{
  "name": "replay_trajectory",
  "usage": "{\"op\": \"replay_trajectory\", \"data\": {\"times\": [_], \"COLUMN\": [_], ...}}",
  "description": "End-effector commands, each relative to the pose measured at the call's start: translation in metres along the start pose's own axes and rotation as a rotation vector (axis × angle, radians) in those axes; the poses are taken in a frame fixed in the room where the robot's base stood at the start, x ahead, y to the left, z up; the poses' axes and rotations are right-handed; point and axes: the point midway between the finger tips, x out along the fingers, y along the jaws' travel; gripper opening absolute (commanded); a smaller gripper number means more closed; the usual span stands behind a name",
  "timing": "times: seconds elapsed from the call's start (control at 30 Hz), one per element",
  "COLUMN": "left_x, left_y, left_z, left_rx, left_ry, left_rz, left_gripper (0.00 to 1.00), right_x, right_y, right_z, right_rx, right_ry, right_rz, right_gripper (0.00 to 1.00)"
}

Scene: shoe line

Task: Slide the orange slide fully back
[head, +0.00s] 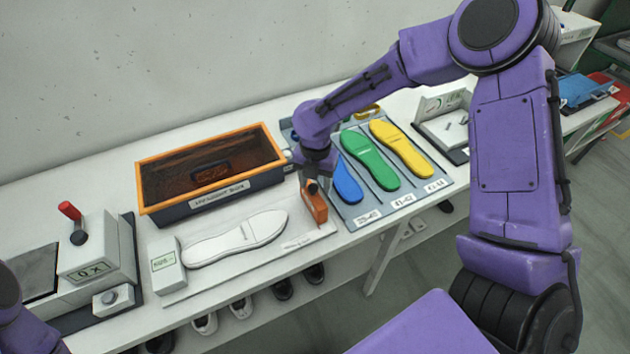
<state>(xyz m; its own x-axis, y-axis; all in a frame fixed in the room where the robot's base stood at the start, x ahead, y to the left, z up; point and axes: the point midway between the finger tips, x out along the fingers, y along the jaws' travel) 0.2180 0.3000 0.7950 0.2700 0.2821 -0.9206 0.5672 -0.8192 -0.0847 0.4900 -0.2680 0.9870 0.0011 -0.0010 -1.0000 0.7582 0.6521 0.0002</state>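The orange slide (317,211) stands upright at the right end of a white measuring board (215,291). A white shoe sole (240,238) lies on that board, with its toe pointing toward the slide and a gap between them. A white block with a green-edged label (166,264) stands at the board's left end, by the heel. My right gripper (312,187) points down at the top of the slide and seems to touch it. Its fingertips are small and dark, so their grip is unclear. Only a purple part of my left arm shows at the lower left; its gripper is out of view.
Behind the board is an orange-rimmed dark bin (212,170). To the right, a grey tray (352,215) holds blue, green and yellow insoles. A device with a red-knobbed lever (70,211) stands at left. Shoes sit on a shelf below.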

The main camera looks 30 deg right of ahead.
Motion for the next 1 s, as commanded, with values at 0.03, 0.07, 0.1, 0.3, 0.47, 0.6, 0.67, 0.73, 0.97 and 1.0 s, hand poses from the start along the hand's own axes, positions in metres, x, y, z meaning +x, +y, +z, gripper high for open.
{"op": "replay_trajectory", "data": {"times": [0.03, 0.07, 0.1, 0.3, 0.47, 0.6, 0.67, 0.73, 0.97, 1.0], "left_x": [0.0, 0.0, 0.0, 0.003, 0.01, 0.013, 0.014, 0.015, 0.014, 0.014], "left_y": [0.0, 0.0, 0.0, 0.0, 0.001, 0.001, 0.001, 0.001, 0.001, 0.001], "left_z": [0.0, 0.0, 0.0, 0.001, 0.004, 0.005, 0.006, 0.006, 0.006, 0.006], "left_rx": [0.0, 0.0, 0.0, 0.0, 0.0, 0.0, 0.0, 0.0, 0.0, 0.0], "left_ry": [0.0, 0.0, 0.0, 0.0, 0.0, 0.0, 0.0, 0.0, 0.0, 0.0], "left_rz": [0.0, 0.0, 0.0, 0.0, 0.0, 0.0, 0.0, 0.0, 0.0, 0.0], "left_gripper": [0.43, 0.43, 0.43, 0.43, 0.43, 0.43, 0.43, 0.43, 0.43, 0.43], "right_x": [0.0, 0.0, 0.0, -0.013, -0.051, -0.082, -0.092, -0.099, -0.105, -0.105], "right_y": [0.0, 0.0, 0.001, 0.001, 0.0, -0.001, -0.001, -0.001, -0.002, -0.002], "right_z": [-0.001, -0.001, -0.001, 0.0, 0.001, 0.001, 0.002, 0.001, 0.001, 0.001], "right_rx": [0.0, -0.001, -0.001, 0.001, 0.0, 0.001, 0.001, 0.001, 0.001, 0.001], "right_ry": [0.001, 0.001, 0.001, 0.0, -0.002, -0.001, 0.0, 0.002, 0.003, 0.003], "right_rz": [0.0, 0.0, 0.0, 0.005, 0.007, 0.006, 0.005, 0.003, 0.002, 0.002], "right_gripper": [0.55, 0.55, 0.55, 0.55, 0.55, 0.55, 0.55, 0.55, 0.55, 0.55]}}
